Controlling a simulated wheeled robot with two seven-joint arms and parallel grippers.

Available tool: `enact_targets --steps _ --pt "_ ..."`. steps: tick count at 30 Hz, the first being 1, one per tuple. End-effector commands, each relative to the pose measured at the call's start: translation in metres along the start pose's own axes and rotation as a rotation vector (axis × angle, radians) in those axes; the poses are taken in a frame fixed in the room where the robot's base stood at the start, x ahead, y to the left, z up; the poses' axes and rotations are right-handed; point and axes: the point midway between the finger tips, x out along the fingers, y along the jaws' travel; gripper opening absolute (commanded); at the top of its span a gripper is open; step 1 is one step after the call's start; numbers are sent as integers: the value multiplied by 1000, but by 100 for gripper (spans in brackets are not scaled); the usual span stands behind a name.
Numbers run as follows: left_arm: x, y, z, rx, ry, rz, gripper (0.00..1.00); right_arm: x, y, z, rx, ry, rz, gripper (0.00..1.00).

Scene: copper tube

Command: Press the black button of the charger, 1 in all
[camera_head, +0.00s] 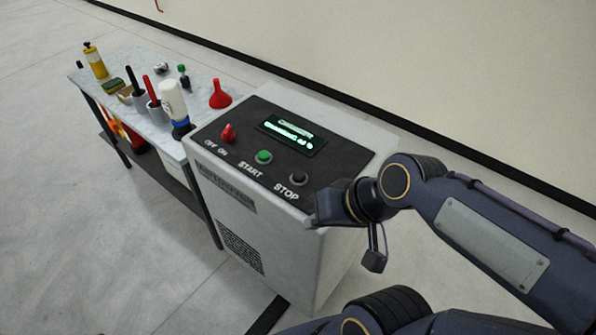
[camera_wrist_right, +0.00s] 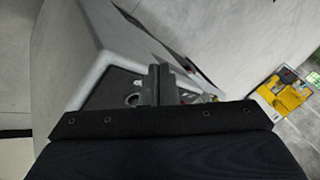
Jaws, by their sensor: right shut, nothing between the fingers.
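The charger (camera_head: 335,250) is a pale grey cabinet with a sloped black panel on top. Its black button (camera_head: 299,178) sits at the panel's right end, by the word STOP. My right gripper (camera_head: 312,221) is shut and empty, at the panel's front right corner, to the right of and nearer than the black button. In the right wrist view, the shut fingers (camera_wrist_right: 158,84) stand over the dark panel, and a round button-like shape (camera_wrist_right: 132,99) shows just left of them; I cannot tell which button it is. Whether the fingers touch the charger is unclear. My left gripper is out of view.
A green START button (camera_head: 264,157), a red OFF/ON switch (camera_head: 229,133) and a lit display (camera_head: 291,134) share the panel. A side table (camera_head: 138,66) with bottles, a red funnel (camera_head: 220,94) and tools stands to the left. A wall (camera_head: 420,60) is behind.

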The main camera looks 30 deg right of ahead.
Motion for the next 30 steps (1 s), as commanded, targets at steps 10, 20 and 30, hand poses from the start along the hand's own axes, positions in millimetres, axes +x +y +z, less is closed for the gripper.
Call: enact_targets --steps 10,20,30 --pt "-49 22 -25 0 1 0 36 23 -6 -153 1025 -7 -138 0" --pt "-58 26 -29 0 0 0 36 45 22 -198 1415 6 -204 0" --pt "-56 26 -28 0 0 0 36 47 22 -196 1409 5 -203 0"
